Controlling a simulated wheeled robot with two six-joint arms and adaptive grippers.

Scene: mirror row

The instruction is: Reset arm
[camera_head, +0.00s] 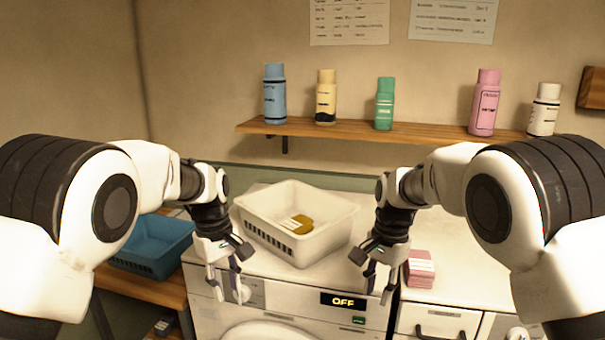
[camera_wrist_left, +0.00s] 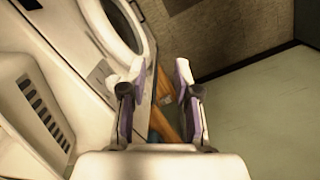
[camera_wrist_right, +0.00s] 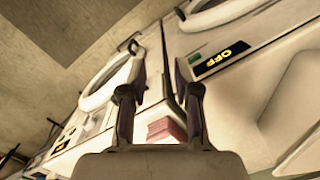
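My left gripper (camera_head: 229,285) hangs in front of the washing machine's top left, near the white basket (camera_head: 335,236). Its fingers stand apart and empty in the left wrist view (camera_wrist_left: 160,100). My right gripper (camera_head: 373,279) hangs near the machine's front edge, right of the basket and left of a pink stack (camera_head: 421,271). Its fingers stand apart in the right wrist view (camera_wrist_right: 158,100), with nothing between them that they touch. Both arms are bent alike and come in from the two sides.
The white basket holds a yellow and white item (camera_head: 297,224). A washing machine (camera_head: 285,300) has a display (camera_head: 344,300) reading OFF. A blue basket (camera_head: 153,246) sits on a wooden bench at left. Several bottles stand on a wall shelf (camera_head: 345,130). Another machine (camera_head: 440,320) stands at right.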

